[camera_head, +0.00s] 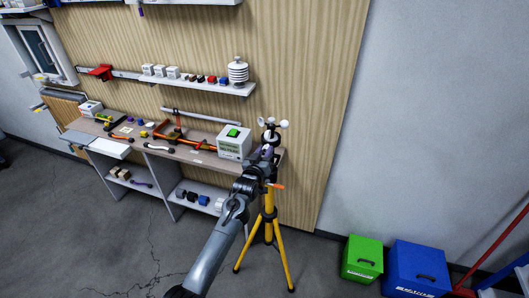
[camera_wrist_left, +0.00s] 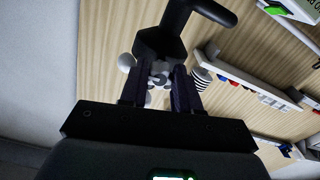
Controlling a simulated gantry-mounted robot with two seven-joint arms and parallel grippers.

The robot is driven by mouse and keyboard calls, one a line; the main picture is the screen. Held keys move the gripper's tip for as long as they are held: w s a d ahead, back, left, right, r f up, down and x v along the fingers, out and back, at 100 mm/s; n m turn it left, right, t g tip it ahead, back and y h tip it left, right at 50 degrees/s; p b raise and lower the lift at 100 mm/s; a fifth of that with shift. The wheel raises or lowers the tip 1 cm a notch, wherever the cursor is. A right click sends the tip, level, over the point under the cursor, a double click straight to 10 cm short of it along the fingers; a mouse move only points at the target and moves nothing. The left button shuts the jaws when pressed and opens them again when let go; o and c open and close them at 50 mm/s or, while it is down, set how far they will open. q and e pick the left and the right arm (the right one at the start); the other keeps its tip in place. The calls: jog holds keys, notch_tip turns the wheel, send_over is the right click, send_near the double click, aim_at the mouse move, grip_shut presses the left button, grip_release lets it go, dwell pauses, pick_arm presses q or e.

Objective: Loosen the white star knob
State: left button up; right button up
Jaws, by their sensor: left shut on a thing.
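My left arm reaches to the head of a yellow tripod (camera_head: 270,222) at the right end of the bench. My left gripper (camera_head: 268,152) is at the tripod head, just below an anemometer (camera_head: 284,124) with white cups. In the left wrist view, the dark fingers of my left gripper (camera_wrist_left: 159,82) are closed around a small pale piece, which looks like the white star knob (camera_wrist_left: 158,77). Its points are mostly hidden by the fingers. A black bracket (camera_wrist_left: 165,42) with a rounded arm is right beyond the fingertips. My right gripper is not in view.
A white box with a green top (camera_head: 235,141) stands on the bench (camera_head: 190,155), left of the gripper. A wall shelf (camera_head: 205,85) is above. An orange handle (camera_head: 278,186) sticks out from the tripod. Green (camera_head: 362,259) and blue (camera_head: 417,269) cases stand on the floor at right.

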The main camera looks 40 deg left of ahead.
pick_arm(q)
jog(key=n, duration=0.4)
jog(key=shift+n, duration=0.3)
jog(key=n+p, duration=0.1)
jog(key=n, duration=0.8)
jog(key=shift+r+n, duration=0.1)
jog(key=shift+n, duration=1.5)
jog(key=o, duration=1.1)
jog(key=shift+c, duration=0.2)
jog(key=shift+d+p, duration=0.1)
jog(key=shift+p, duration=0.25)
